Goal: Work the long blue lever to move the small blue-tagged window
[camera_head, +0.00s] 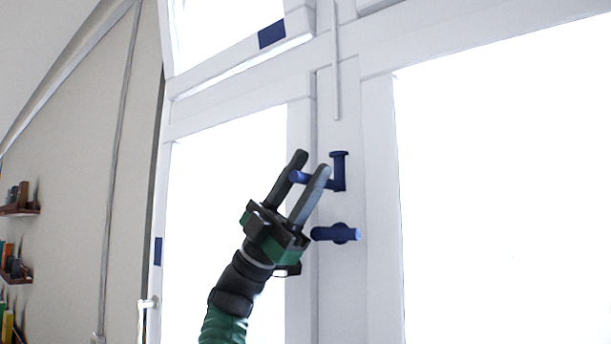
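The small window (238,50) is at the top, with a blue tag (272,34) on its lower frame; it appears tilted open. A blue lever (339,171) is on the white post below it, with an upright part and an arm reaching left. My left gripper (312,162) points up and right at this lever, its fingers spread apart. The lever's left end shows between the fingers, and the right finger hides part of its arm. I cannot tell whether either finger touches it. My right gripper is not in view.
A second, horizontal blue handle (336,233) sits just below on the post, close to my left gripper. A thin vertical rod (336,60) runs above the lever. Another blue tag (158,251) is on the left window frame. Shelves (18,209) hang on the left wall.

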